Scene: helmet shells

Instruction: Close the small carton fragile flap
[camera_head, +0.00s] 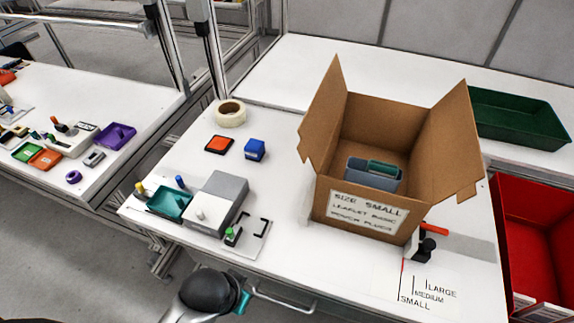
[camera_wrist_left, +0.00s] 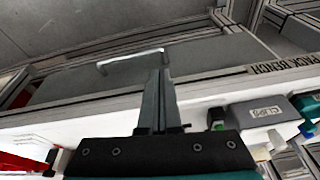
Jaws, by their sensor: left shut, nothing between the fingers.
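The small carton (camera_head: 362,210) stands open on the white bench, with a "SIZE SMALL" label on its front. Its left flap (camera_head: 325,110) and right flap (camera_head: 452,140) stand up and lean outward. No "fragile" marking is readable, so I cannot tell which flap bears it. Inside lies a grey-blue tray (camera_head: 372,178) with a green item (camera_head: 383,168). My left gripper (camera_wrist_left: 157,75) is shut and empty in the left wrist view, over the bench's front edge and handle. In the head view only part of my arm shows, below the bench edge and left of the carton. My right gripper is out of view.
A grey box (camera_head: 217,200), teal tray (camera_head: 170,203), blue block (camera_head: 255,150) and tape roll (camera_head: 230,113) stand left of the carton. A green tray (camera_head: 515,118) and red bin (camera_head: 535,240) are at right.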

